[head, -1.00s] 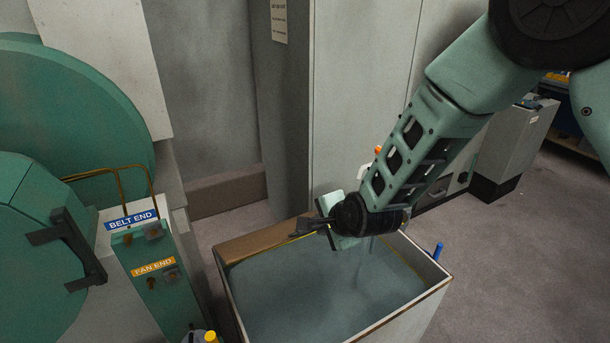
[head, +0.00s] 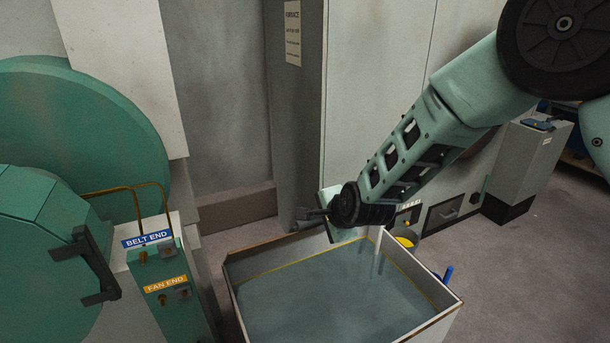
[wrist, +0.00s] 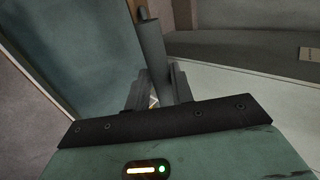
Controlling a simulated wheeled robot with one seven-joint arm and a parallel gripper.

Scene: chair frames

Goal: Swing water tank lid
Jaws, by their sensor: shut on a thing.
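The water tank (head: 448,318) is an open-topped, pale-walled box with blue-grey water (head: 330,300) inside. My gripper (head: 308,214) is above the tank's back rim in the head view. In the wrist view, my gripper (wrist: 154,92) is shut on a grey round bar (wrist: 152,50) that stands up between its two fingers. I cannot tell whether this bar is part of the lid. No lid panel is clearly visible in the head view. The fingertips are small and dark there, and the gripper body hides part of the back rim.
A green control box with a BELT END sign (head: 147,239) and a FAN END sign (head: 165,284) stands left of the tank. A tall grey cabinet (head: 375,90) is behind it. A yellow bucket (head: 405,238) sits behind the right side. The floor (head: 530,270) at right is clear.

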